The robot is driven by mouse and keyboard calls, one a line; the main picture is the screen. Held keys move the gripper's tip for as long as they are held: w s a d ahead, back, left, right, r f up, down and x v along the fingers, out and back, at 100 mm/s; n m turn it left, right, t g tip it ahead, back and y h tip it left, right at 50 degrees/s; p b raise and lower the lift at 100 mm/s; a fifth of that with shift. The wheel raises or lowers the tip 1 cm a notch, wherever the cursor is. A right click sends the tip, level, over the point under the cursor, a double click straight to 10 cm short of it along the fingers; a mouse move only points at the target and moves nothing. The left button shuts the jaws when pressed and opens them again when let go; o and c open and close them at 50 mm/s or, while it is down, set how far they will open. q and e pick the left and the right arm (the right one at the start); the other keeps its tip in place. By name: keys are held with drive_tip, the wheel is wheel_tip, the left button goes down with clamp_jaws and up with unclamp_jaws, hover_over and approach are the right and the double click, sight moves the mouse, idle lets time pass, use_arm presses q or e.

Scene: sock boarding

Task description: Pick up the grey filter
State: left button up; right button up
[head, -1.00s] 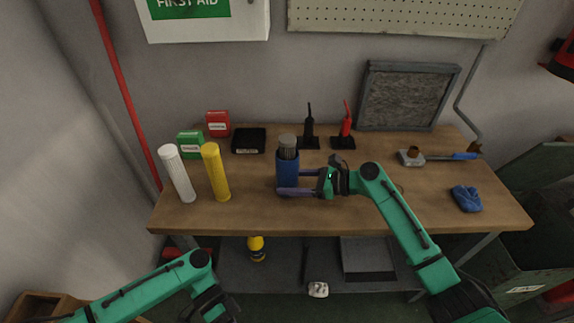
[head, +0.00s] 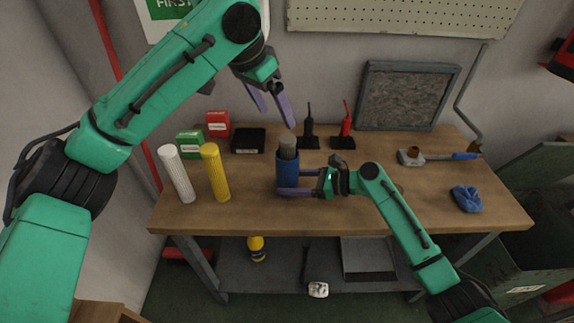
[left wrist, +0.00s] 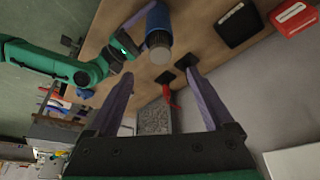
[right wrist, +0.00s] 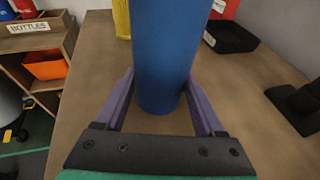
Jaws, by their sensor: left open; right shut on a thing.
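The grey filter (head: 288,141) stands upright in the top of a blue cylindrical housing (head: 288,172) on the workbench. In the left wrist view the grey filter (left wrist: 159,54) pokes out of the blue housing (left wrist: 157,20). My right gripper (head: 281,181) is shut around the housing from the right; the right wrist view shows its fingers on either side of the blue body (right wrist: 165,50). My left gripper (head: 278,108) is open and empty, in the air above and a little behind the filter, fingers pointing down.
A white filter (head: 178,174) and a yellow filter (head: 216,172) stand to the left. A black tray (head: 248,141), green box (head: 190,144) and red box (head: 218,124) are behind them. Black and red tools (head: 346,128) stand behind right. A blue cloth (head: 466,198) lies right.

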sight(286, 138)
use_arm(q)
drive_tip(key=x, duration=1.1)
drive_tip(key=shift+a, duration=0.2)
clamp_jaws()
